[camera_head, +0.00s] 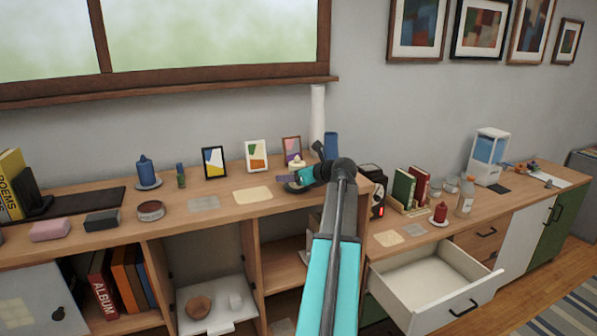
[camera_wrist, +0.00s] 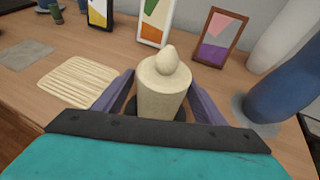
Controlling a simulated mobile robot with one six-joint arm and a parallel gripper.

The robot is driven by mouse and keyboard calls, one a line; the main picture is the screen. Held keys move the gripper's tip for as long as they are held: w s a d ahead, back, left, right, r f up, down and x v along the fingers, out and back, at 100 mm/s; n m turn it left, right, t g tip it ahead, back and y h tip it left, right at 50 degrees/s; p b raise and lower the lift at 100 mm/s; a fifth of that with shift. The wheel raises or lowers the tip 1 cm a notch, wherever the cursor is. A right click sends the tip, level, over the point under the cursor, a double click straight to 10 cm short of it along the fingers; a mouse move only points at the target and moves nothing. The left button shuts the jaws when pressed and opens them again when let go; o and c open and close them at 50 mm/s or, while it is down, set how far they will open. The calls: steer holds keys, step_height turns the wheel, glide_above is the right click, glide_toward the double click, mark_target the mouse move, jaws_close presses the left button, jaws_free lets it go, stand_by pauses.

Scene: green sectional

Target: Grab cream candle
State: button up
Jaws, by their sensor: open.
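The cream candle (camera_wrist: 161,92) stands upright in the middle of the wrist view, with a rounded flame-shaped tip. My gripper (camera_wrist: 160,100) is open, with one purple-grey finger on each side of the candle. I cannot tell whether the fingers touch it. The candle's lower part and base are mostly hidden by my gripper. In the head view, the candle (camera_head: 296,162) shows as a small pale top just behind my gripper (camera_head: 298,180), on the wooden cabinet top.
Picture frames (camera_head: 256,155) stand behind the candle. A blue vase (camera_wrist: 284,84) and a white cylinder (camera_head: 317,115) stand close on its right. A flat cream mat (camera_wrist: 78,82) lies to its left. Below right, a white drawer (camera_head: 430,285) is pulled open.

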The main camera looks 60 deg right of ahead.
steer(key=shift+x, duration=0.8)
steer(key=shift+c, duration=0.2)
steer(key=c, duration=1.3)
steer(key=shift+r, duration=0.1)
steer(key=shift+r+b, duration=0.6)
steer(key=shift+r, duration=0.85)
steer(key=s+b, duration=0.1)
steer(key=s, duration=0.4)
steer(key=s+r+b, duration=0.1)
steer(key=s, duration=0.4)
steer(key=s+r+b, duration=0.1)
steer(key=s+b, duration=0.1)
steer(key=s, duration=0.4)
steer(key=shift+d, duration=0.1)
